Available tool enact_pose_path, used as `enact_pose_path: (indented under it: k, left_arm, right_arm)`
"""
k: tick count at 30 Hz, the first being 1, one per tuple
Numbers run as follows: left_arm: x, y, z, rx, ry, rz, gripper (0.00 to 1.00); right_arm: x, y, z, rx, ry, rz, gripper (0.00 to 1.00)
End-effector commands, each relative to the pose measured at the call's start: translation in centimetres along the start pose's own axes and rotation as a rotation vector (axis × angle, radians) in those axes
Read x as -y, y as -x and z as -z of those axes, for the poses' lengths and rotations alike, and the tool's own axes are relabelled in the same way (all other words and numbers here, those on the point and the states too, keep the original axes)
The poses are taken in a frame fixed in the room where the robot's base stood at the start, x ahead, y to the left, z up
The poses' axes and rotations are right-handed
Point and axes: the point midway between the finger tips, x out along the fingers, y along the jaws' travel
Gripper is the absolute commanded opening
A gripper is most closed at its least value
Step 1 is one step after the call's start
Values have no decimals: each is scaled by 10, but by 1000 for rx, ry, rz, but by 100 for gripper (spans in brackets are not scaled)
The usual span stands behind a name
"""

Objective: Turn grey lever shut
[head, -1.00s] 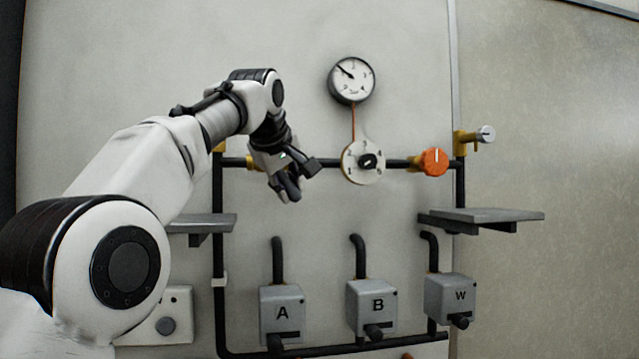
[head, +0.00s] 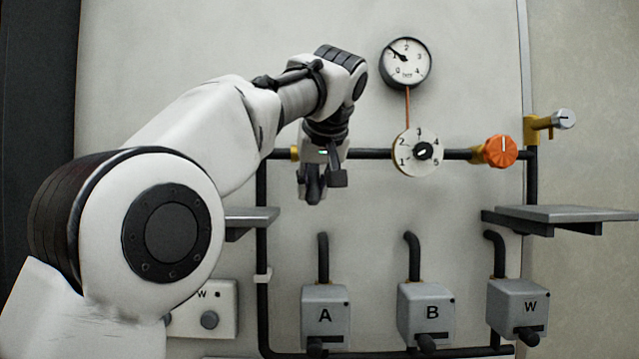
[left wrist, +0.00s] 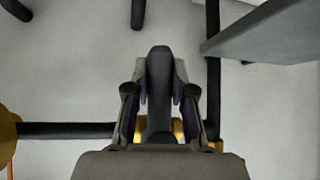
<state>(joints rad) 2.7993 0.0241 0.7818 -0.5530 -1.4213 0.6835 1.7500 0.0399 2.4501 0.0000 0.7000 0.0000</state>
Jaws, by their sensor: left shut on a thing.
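My left gripper (left wrist: 158,95) is shut on a dark grey lever (left wrist: 158,70), which stands between its two fingers in the left wrist view. The lever lies roughly along the fingers, and a yellow valve body (left wrist: 178,130) shows behind it on the black pipe. In the head view the gripper (head: 313,187) is at the left part of the horizontal pipe, just below and right of the yellow fitting (head: 295,153). There the gripper and wrist hide the lever. My right gripper is not in view.
Right along the pipe are a numbered dial (head: 408,167), an orange knob (head: 501,151) and a yellow valve with a silver handle (head: 563,119). A gauge (head: 405,63) hangs above. Grey shelves flank the pipes at left (head: 250,216) and right (head: 570,212). Grey boxes A, B and W stand below.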

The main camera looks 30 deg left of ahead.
Motion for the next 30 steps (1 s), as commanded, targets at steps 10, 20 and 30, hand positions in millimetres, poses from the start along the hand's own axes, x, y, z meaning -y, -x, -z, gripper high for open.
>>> enact_pose_path:
  k: [10,20,30]
  left_arm:
    - [1,-1,0,-2,-6,6,0]
    - [1,0,0,-2,-4,5,50]
    - [0,32,2,-5,-3,3,50]
  right_arm:
    - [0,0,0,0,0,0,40]
    - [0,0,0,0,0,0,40]
    - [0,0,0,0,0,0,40]
